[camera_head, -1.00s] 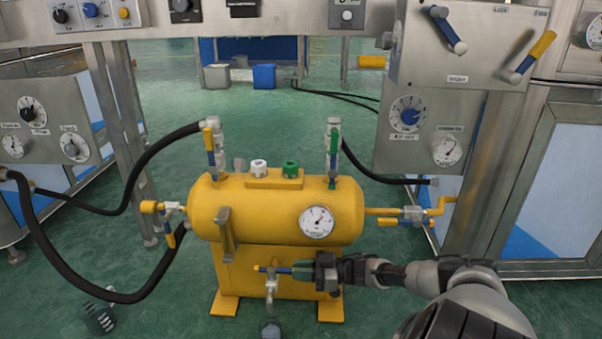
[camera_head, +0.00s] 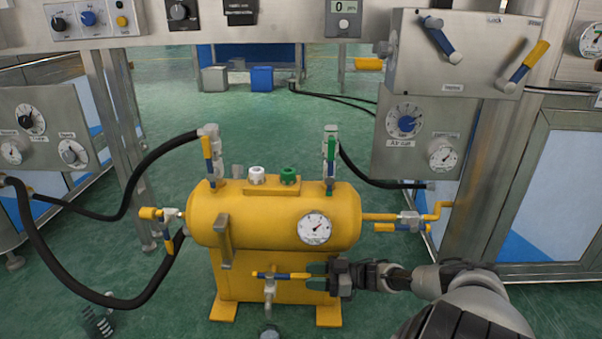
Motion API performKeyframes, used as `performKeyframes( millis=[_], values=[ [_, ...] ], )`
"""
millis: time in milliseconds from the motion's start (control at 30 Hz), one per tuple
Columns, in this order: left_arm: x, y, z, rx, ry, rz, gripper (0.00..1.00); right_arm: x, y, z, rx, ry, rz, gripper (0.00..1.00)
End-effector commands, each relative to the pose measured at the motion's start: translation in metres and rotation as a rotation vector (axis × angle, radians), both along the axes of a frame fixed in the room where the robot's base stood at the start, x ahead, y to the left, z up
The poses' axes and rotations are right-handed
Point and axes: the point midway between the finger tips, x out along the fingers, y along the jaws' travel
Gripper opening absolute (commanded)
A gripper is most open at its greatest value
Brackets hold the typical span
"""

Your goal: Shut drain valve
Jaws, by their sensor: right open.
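The drain valve (camera_head: 269,285) hangs under the yellow tank (camera_head: 270,215), in front of its stand, with a metal outlet pointing down. Its yellow and blue handle (camera_head: 288,276) lies level, crosswise to the outlet, and reaches to the right. My right gripper (camera_head: 318,276) comes in from the right at handle height. Its fingers are open and point left at the handle's right end. Whether they touch the handle is too small to tell. My left gripper is not in view.
A side valve with a yellow pipe (camera_head: 436,211) sticks out right of the tank, above my right arm. A black hose (camera_head: 62,258) loops at the left. A steel control panel (camera_head: 452,52) stands at the upper right. Green floor around the stand is mostly free.

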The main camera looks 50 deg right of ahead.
Motion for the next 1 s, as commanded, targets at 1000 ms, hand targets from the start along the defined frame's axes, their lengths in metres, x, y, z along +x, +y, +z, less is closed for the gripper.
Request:
performKeyframes(
  millis=[1000],
  values=[
    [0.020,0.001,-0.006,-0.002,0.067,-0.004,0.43,-0.053,-0.039,0.000,0.001,-0.001,0.001,0.44]
  ],
)
